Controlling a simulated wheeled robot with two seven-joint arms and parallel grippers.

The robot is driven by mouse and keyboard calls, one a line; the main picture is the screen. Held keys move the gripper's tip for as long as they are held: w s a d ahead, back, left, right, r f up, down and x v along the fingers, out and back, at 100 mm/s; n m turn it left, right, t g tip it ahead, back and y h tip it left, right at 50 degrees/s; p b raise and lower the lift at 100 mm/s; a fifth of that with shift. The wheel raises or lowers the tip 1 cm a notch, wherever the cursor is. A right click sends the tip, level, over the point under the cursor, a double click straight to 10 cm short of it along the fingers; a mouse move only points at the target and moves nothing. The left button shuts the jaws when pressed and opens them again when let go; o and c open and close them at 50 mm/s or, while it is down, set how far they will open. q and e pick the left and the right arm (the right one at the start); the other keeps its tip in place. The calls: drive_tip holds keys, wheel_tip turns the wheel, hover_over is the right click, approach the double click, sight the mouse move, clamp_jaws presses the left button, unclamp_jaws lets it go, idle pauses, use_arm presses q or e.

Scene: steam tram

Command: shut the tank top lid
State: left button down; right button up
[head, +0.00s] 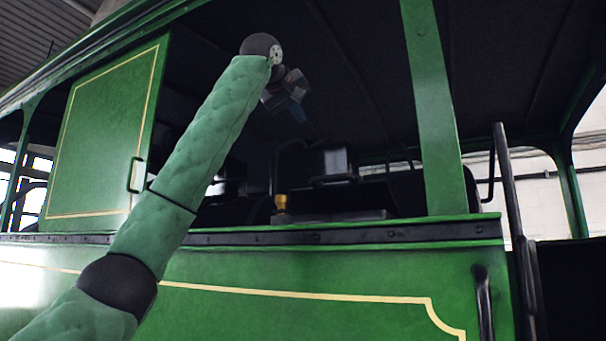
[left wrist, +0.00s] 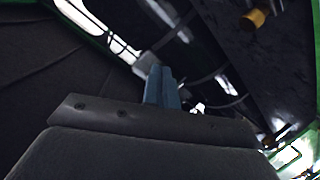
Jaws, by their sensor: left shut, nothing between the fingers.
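My left arm reaches up through the open side of the green cab. Its gripper (head: 298,113) is high inside the dark cab, shut and empty, above the dark fittings. Its blue fingers (left wrist: 161,86) are together in the left wrist view. A dark, box-like shape (head: 333,163) stands below and to the right of the gripper in the head view, apart from it in the picture. It may be the tank top lid, but it is too dark to be sure, or to tell its angle. My right gripper is out of view.
A green cab side with a dark sill (head: 400,233) crosses in front of me. A green post (head: 436,110) stands right of the opening, and a green panel (head: 105,135) left. A brass fitting (head: 281,203) sits by a flat grey surface (head: 335,217). A handrail (head: 511,190) stands far right.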

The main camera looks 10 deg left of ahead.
use_arm(q)
drive_tip(key=w+f+m+g+p, duration=0.1)
drive_tip(key=w+f+m+p, duration=0.1)
drive_tip(key=f, duration=0.1)
drive_tip(key=w+d+f+m+g+p, duration=0.1)
drive_tip(key=w+f+m+p, duration=0.1)
drive_tip(key=f, duration=0.2)
drive_tip(key=w+f+m+g+p, duration=0.1)
drive_tip(key=w+f+m+p, duration=0.1)
drive_tip(key=f, duration=0.1)
drive_tip(key=shift+w+d+f+m, duration=0.3)
drive_tip(key=shift+w+d+f, duration=0.05)
drive_tip(key=shift+f, duration=0.05)
drive_tip(key=f+p, duration=0.1)
drive_tip(key=s+f+p, duration=0.1)
drive_tip(key=f, duration=0.1)
drive_tip(key=shift+a+f, duration=0.15)
drive_tip(key=shift+f, duration=0.15)
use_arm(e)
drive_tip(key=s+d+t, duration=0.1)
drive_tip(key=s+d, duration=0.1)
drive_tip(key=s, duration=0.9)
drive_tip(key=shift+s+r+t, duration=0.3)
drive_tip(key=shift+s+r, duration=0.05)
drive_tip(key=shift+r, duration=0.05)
